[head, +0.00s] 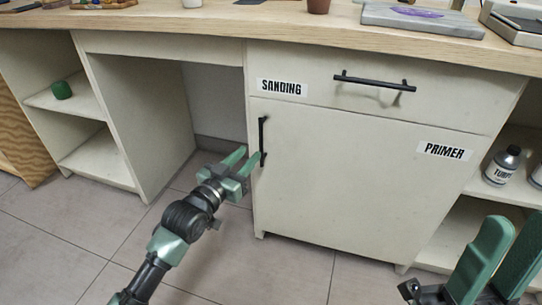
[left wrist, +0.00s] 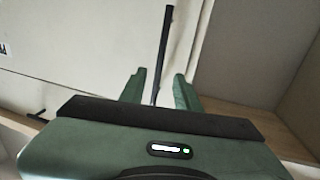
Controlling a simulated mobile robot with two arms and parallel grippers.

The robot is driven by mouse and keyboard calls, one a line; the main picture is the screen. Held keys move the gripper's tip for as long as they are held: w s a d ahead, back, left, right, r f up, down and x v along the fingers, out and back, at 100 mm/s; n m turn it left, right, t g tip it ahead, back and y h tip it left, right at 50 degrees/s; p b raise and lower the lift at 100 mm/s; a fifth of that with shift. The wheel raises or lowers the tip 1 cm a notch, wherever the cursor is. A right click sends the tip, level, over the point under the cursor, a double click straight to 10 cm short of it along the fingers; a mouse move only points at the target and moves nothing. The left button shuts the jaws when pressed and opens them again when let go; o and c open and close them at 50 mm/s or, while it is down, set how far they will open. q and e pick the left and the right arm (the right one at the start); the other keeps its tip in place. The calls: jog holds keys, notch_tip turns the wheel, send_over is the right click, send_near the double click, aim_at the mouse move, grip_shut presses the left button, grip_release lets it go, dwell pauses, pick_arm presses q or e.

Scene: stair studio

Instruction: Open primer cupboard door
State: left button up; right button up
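The primer cupboard door (head: 340,180) is a pale panel labelled PRIMER, and it looks shut. Its black vertical bar handle (head: 262,135) is near the door's left edge. My left gripper (head: 247,158) is at the handle's lower part. In the left wrist view, the handle (left wrist: 163,50) runs between the two fingers of this gripper (left wrist: 158,90), with a gap on both sides. The left gripper is open. My right gripper (head: 515,232) is at the lower right of the head view, its green fingers apart and nothing seen between them.
A drawer labelled SANDING (head: 430,100) with a horizontal black handle sits above the door. An open knee space (head: 215,105) lies left of the cupboard. Open shelves (head: 465,225) with a bottle (head: 503,167) are at the right. The tiled floor (head: 300,270) in front is clear.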

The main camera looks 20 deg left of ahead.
pick_arm(q)
jog(key=b, duration=0.3)
send_over(262, 160)
jog(key=shift+w+a+r, duration=0.1)
jog(key=shift+w, duration=0.15)
grip_shut()
dwell(1.3)
